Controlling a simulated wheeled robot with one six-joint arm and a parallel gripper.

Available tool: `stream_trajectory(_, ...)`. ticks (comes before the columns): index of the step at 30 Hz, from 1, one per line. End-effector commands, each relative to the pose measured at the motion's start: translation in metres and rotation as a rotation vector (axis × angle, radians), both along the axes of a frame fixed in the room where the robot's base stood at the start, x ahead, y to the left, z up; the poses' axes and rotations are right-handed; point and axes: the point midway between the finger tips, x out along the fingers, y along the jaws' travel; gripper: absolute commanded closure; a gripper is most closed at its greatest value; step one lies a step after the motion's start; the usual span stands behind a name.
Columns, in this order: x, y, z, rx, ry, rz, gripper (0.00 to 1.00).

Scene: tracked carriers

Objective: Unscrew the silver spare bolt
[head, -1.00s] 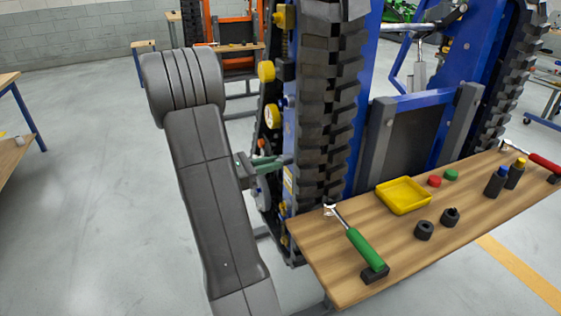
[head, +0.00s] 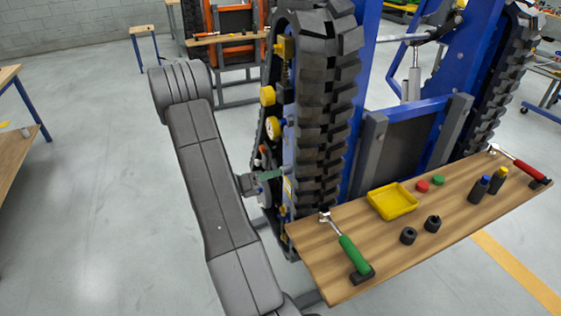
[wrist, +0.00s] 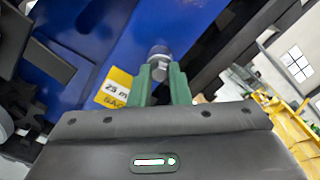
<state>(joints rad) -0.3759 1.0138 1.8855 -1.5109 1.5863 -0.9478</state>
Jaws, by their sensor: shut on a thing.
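The silver spare bolt (wrist: 160,54) is in the wrist view, set at the blue frame of the tracked carrier (wrist: 85,32). My gripper (wrist: 160,77) has green fingers, one on each side of the bolt's head, and is shut on it. The bolt's head shows between the fingertips; its shank is hidden. In the head view my gripper (head: 272,174) reaches the left side of the blue carrier (head: 366,110), beside its near track (head: 325,120). The bolt itself cannot be made out there.
A yellow label (wrist: 113,88) is left of the bolt. A wooden bench (head: 330,265) in front of the carrier bears a green-handled tool (head: 352,255), a yellow tray (head: 392,212), black rings (head: 409,236) and bottles. Open floor lies left of my arm.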

Motion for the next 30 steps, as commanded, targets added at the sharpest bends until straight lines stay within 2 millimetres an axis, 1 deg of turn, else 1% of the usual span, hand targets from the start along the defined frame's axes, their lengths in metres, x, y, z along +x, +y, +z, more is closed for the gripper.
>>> stream_trajectory(1, -0.0002, -0.0002, 0.0061, -0.013, 0.040, 0.000, 1.00)
stream_trajectory(6, -0.0003, -0.0002, 0.0022, -0.043, 0.131, 0.000, 1.00)
stream_trajectory(11, -0.0001, -0.0001, -0.0004, -0.045, 0.140, 0.000, 1.00)
stream_trajectory(17, -0.0001, -0.0001, 0.0013, -0.048, 0.151, -0.001, 1.00)
stream_trajectory(20, 0.0000, -0.0002, 0.0053, -0.069, 0.216, -0.001, 1.00)
stream_trajectory(30, -0.0003, -0.0003, 0.0064, -0.190, 0.588, 0.000, 1.00)
